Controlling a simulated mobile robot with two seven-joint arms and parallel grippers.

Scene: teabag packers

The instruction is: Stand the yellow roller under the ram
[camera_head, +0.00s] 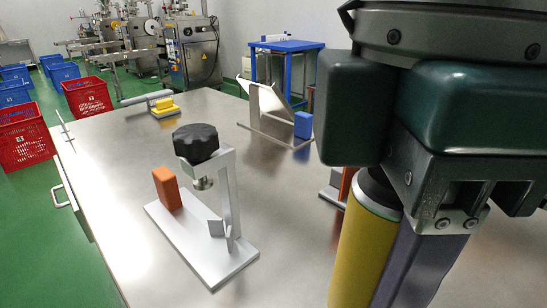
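The yellow roller (364,252) hangs upright, slightly tilted, at the right front, close to the camera. Its dark top end shows below the gripper body, and its lower end is cut off by the frame. My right gripper (397,262) comes in from the top right. One dark finger lies along the roller's right side; the other finger is hidden. The ram (203,184) is a short silver disc below a black knob (196,142) on a grey upright. It stands over a grey base plate (190,236), left of the roller and apart from it. My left gripper is not in view.
An orange block (167,188) stands on the plate's left end. Behind are a bent metal stand (266,104) with a blue block (303,124) and a yellow block (165,107) by a grey bar. Another plate with an orange part is partly hidden behind my gripper.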

